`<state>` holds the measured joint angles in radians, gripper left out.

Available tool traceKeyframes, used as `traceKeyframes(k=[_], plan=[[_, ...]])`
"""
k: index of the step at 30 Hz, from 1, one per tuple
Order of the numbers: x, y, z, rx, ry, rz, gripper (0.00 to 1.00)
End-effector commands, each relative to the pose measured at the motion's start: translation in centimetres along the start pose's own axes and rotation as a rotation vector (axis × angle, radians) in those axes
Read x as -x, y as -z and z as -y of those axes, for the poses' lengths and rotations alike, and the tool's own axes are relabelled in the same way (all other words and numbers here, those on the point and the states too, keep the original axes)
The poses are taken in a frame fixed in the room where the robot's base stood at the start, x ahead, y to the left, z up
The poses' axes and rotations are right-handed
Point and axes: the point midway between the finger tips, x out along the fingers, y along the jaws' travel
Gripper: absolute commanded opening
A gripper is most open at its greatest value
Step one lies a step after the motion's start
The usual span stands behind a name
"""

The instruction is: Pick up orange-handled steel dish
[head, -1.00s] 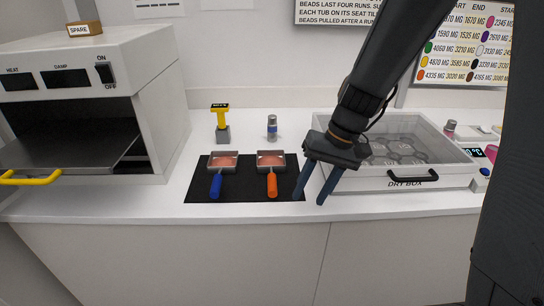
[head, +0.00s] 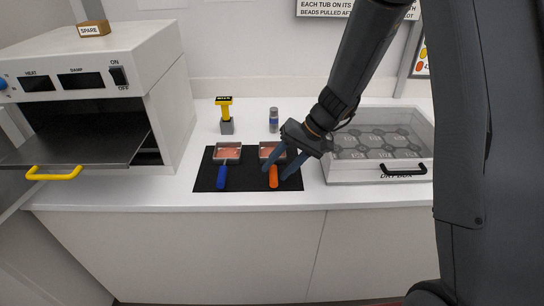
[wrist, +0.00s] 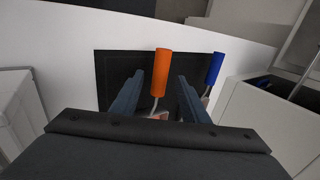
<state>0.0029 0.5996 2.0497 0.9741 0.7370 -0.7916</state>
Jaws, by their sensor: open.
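The steel dish with the orange handle (head: 273,176) sits on a black mat (head: 206,180) on the white counter, with pink material in its square pan. In the wrist view the orange handle (wrist: 161,75) shows between my open fingers (wrist: 158,88), and the pan is mostly hidden by my gripper. I cannot tell whether the fingers touch the dish. A similar dish with a blue handle (head: 222,177) sits to its left.
An oven-like box (head: 95,80) with an open front and yellow-handled tray (head: 54,173) stands at left. The dry box (head: 375,150) stands at right. A yellow-topped stamp-like tool (head: 226,115) and a small bottle (head: 274,120) stand behind the mat. The counter's front strip is clear.

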Motion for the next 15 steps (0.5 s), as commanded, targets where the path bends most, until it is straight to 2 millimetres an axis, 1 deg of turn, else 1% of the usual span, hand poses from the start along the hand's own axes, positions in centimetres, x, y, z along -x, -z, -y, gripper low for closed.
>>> traceKeyframes(k=[4,11,15], plan=[[-0.86,-0.03,0.0,-0.001,-0.001,0.0,0.41],[-0.95,0.0,-0.05,-0.001,-0.001,0.0,0.41],[-0.93,-0.01,-0.05,-0.001,-0.001,0.0,0.17]])
